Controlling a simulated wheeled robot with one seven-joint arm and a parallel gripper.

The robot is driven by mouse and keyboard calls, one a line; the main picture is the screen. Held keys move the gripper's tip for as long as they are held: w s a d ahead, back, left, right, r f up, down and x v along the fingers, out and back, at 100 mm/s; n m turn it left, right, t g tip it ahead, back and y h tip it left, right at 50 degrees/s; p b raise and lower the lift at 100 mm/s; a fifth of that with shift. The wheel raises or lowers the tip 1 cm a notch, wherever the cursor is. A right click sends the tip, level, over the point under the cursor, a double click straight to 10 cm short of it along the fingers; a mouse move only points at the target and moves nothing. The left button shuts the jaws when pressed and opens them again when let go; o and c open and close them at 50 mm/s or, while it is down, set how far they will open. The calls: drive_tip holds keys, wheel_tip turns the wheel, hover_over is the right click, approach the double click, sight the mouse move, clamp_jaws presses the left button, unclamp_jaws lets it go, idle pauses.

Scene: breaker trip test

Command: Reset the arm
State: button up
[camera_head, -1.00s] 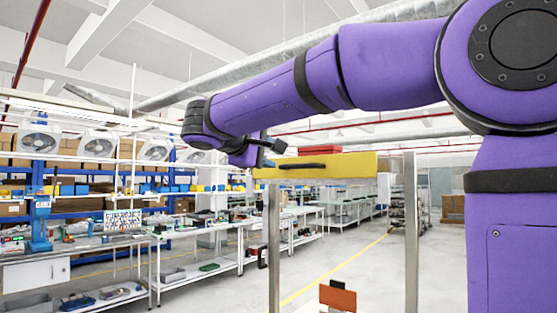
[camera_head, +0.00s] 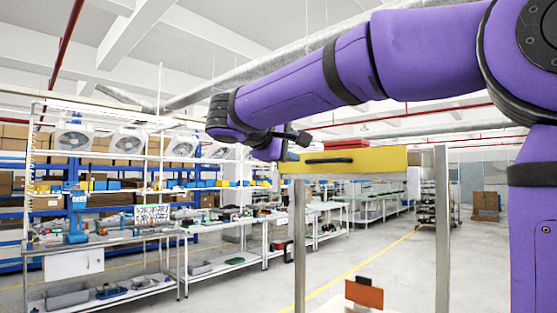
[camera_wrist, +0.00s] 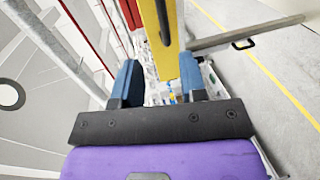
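My arm, in purple covers, reaches across the upper right of the head view, and my gripper (camera_head: 288,142) is at its left end. In the wrist view my gripper (camera_wrist: 160,80) has its two blue fingers apart, with nothing held between them. A long yellow box (camera_head: 390,161) with a black handle is just right of and below the gripper in the head view. It also shows in the wrist view (camera_wrist: 168,55), beyond the gap between the fingers. I cannot tell whether any finger touches it. No breaker can be made out.
Metal posts (camera_head: 441,240) stand below the yellow box. A small orange-brown panel (camera_head: 363,293) is low between them. Workbenches (camera_head: 160,240) and loaded shelves fill the left. Open floor with a yellow line (camera_head: 380,262) lies beyond the posts.

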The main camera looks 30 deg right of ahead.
drive_tip(key=s+a+f+m+y, duration=0.1)
drive_tip(key=s+f+m+y, duration=0.1)
drive_tip(key=s+f+y, duration=0.5)
drive_tip(key=s+a+f+m+y, duration=0.1)
drive_tip(key=s+f+y, duration=0.6)
drive_tip(key=s+f, duration=1)
wheel_tip(320, 180, down, 4)
drive_tip(key=shift+a+m+y, duration=0.3)
drive_tip(key=shift+a+m, duration=0.05)
drive_tip(key=shift+m, duration=0.15)
